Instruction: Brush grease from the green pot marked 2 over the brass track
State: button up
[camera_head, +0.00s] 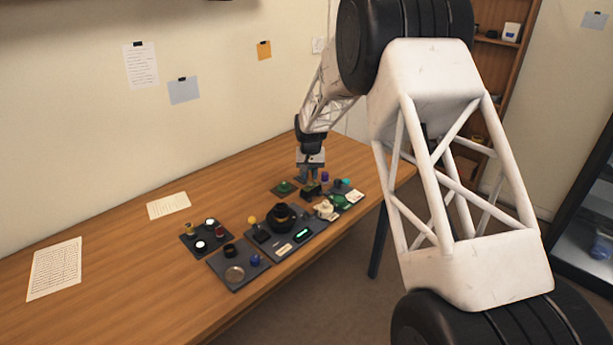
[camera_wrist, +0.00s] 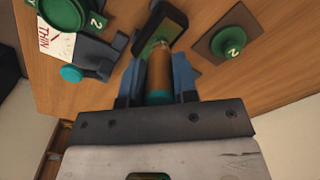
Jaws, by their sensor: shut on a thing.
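My gripper (camera_wrist: 158,90) is shut on a brush handle (camera_wrist: 160,70), which is wooden with a green end. The handle points at a dark block with a green patch (camera_wrist: 160,35); I cannot tell whether it stands in it. In the head view my gripper (camera_head: 309,178) is over the far end of the equipment. A round green pot (camera_wrist: 66,10), with a 2 tag beside it, is at the upper left of the wrist view. A green disc marked 2 (camera_wrist: 230,40) lies on a brown square pad at the right. I cannot make out the brass track.
A card reading THIN (camera_wrist: 58,40) and a teal-topped part (camera_wrist: 72,73) lie by the pot. In the head view a black lens part (camera_head: 282,214) sits on a grey tray, near a yellow-knobbed part (camera_head: 253,221). Papers (camera_head: 168,205) lie on otherwise clear table at left.

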jog(key=shift+w+d, duration=0.35)
jog(key=shift+r, duration=4)
jog(key=shift+f, duration=0.1)
jog(key=shift+f, duration=3.45)
jog(key=shift+s+a+f, duration=0.1)
jog(key=shift+f, duration=0.35)
jog(key=shift+r, duration=4)
